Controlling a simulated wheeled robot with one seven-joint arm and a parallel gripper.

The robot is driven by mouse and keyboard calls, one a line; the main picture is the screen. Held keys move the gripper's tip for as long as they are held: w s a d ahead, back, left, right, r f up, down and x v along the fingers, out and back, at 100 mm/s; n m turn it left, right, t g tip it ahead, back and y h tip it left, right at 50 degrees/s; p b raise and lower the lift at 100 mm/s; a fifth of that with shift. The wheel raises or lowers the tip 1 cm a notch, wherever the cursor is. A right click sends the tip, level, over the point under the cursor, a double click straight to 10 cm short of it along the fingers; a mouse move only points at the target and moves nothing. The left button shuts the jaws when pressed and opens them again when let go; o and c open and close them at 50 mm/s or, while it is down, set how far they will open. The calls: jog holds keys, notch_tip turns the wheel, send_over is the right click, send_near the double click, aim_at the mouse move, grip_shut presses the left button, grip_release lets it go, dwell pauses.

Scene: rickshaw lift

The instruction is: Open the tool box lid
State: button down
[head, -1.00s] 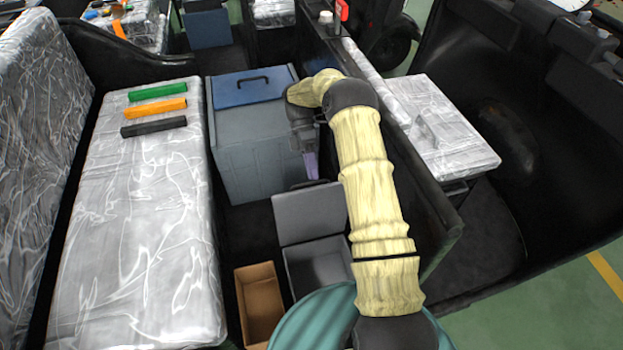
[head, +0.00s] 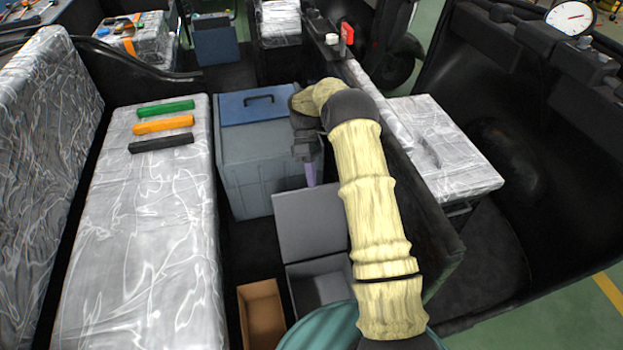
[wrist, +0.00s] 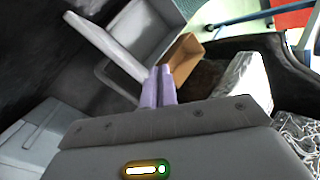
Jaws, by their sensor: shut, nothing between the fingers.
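The grey tool box (head: 318,287) stands on the floor in the lower middle of the head view. Its flat grey lid (head: 310,222) is raised, tilted up behind the box, and the inside is visible. In the wrist view the pale lid (wrist: 108,44) stands up from the open tool box (wrist: 160,28). My gripper (head: 310,180) is shut and empty, its purple fingers pointing down at the lid's upper edge. The fingers (wrist: 159,88) also show in the wrist view close to the lid; I cannot tell whether they touch it.
A blue-grey chest (head: 258,160) with a handled blue lid stands behind the tool box. An open brown box (head: 262,315) is beside it at left. A plastic-wrapped seat (head: 150,240) with green, orange and black bars lies left. A dark panel (head: 420,205) stands right of my arm.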

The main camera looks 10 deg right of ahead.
jog(key=w+d+m+t+p, duration=0.1)
jog(key=w+m+t+p, duration=0.1)
jog(key=w+m+t, duration=0.4)
jog(key=w+m, duration=0.4)
jog(key=m, duration=0.2)
jog(key=shift+w+m+p, duration=0.15)
jog(key=shift+m+p, duration=0.15)
jog(key=shift+d+f, duration=0.1)
jog(key=shift+d, duration=0.05)
jog(key=s+f+p, duration=0.2)
jog(key=s+f, duration=0.2)
jog(key=f, duration=0.4)
jog(key=shift+s, duration=0.3)
jog(key=shift+f, duration=0.1)
jog(key=shift+s+d, duration=0.1)
